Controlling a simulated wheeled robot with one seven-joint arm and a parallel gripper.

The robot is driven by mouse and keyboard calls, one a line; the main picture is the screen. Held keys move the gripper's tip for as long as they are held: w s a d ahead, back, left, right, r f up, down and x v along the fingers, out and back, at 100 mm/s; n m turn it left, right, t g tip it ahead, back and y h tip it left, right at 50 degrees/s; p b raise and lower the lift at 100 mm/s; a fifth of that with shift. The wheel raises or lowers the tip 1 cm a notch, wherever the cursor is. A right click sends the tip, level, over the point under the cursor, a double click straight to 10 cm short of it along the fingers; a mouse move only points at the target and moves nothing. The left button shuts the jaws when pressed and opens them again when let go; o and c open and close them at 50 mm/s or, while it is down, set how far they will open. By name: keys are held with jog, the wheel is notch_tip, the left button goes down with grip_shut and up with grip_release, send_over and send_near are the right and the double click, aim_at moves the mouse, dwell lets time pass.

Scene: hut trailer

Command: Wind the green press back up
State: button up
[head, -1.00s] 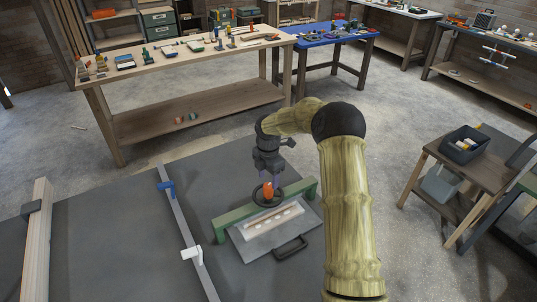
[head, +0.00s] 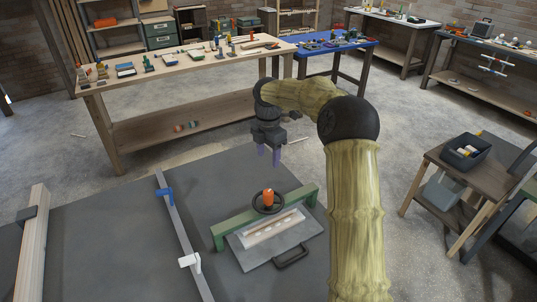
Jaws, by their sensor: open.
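The green press (head: 232,226) stands on the dark grey table. On top of it is a black handwheel (head: 282,205) with an orange knob (head: 268,197) standing up from it. Under the green beam lies a grey plate (head: 250,259) with a pale strip and a dark handle (head: 292,257) at its front right. My gripper (head: 269,160) hangs above and behind the wheel, fingers pointing down, open and empty. It is clear of the knob. How high the press plate sits under the beam is hard to tell.
Left of the press, a grey rail (head: 181,240) carries a blue clamp (head: 165,189) and a white clamp (head: 189,260). A wooden beam (head: 33,245) lies at the far left. The tabletop between rail and beam is clear. A wooden stool (head: 470,165) with a bin stands right.

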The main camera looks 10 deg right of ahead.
jog(key=m, duration=3.6)
jog(key=shift+f, duration=0.1)
